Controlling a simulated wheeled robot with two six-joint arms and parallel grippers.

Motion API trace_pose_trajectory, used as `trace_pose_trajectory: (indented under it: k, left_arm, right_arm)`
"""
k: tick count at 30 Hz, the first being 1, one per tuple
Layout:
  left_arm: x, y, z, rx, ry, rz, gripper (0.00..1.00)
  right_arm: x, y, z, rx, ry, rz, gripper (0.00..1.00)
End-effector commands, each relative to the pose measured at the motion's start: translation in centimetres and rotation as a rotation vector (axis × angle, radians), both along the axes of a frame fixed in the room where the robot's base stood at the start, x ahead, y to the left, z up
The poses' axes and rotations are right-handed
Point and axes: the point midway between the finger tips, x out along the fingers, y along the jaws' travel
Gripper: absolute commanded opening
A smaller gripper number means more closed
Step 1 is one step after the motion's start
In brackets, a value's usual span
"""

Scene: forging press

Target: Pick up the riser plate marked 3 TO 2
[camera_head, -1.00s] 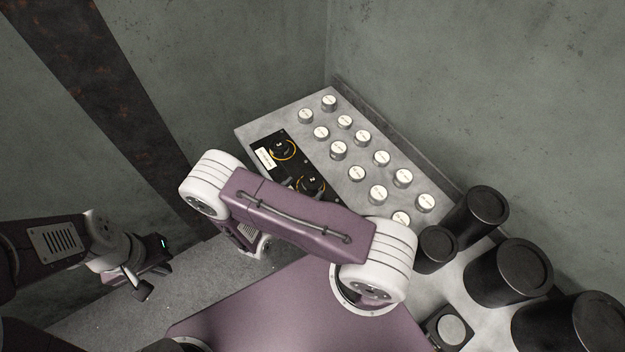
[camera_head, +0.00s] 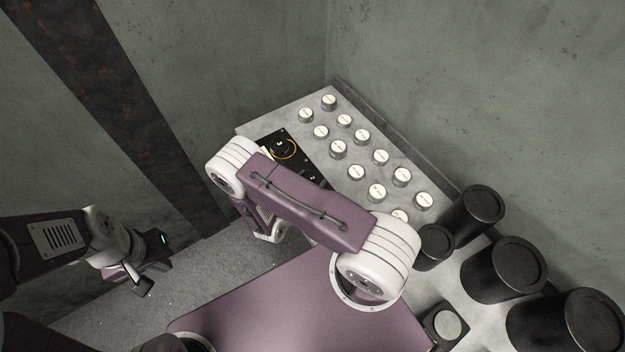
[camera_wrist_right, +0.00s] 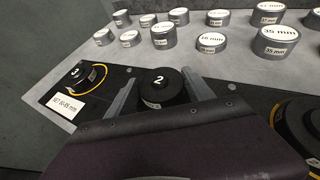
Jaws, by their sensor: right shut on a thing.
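In the right wrist view, a black round piece marked 2 (camera_wrist_right: 160,84) stands between the two grey fingers of my right gripper (camera_wrist_right: 162,92), which is shut on it. In the head view my arm hides the right gripper and the piece. My left gripper (camera_head: 141,278) hangs at the left, away from the table; its opening is unclear.
Several silver cylinders with white labelled tops, one marked 35 mm (camera_wrist_right: 278,40), stand on the grey table (camera_head: 300,108). Several large black cylinders (camera_head: 504,270) stand at the right. Walls close in behind the table. A white label plate (camera_wrist_right: 66,106) lies by the dial.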

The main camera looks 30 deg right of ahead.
Motion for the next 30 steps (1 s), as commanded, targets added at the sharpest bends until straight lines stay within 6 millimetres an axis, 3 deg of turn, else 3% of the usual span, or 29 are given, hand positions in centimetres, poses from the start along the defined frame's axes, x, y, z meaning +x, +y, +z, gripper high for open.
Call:
trace_pose_trajectory:
  k: [9,17,26,27,30]
  left_arm:
    - [0.0,0.0,-0.1,0.0,0.0,0.0,0.0]
    - [0.0,0.0,-0.7,0.0,0.0,0.0,0.0]
    - [0.0,0.0,-1.9,0.0,0.0,0.0,0.0]
    - [0.0,0.0,-0.3,0.0,0.001,0.0,0.0]
    - [0.0,0.0,2.0,0.0,-0.001,0.0,0.0]
  right_arm:
    - [0.0,0.0,0.6,0.0,-0.001,0.0,0.0]
    - [0.0,-0.1,4.4,0.001,-0.005,-0.001,0.0]
    - [-4.9,-5.3,8.1,-0.002,0.001,-0.006,0.0]
    - [-5.6,-6.1,9.6,-0.005,0.005,-0.006,0.0]
    - [-6.9,-7.4,11.0,-0.004,0.006,-0.005,0.0]
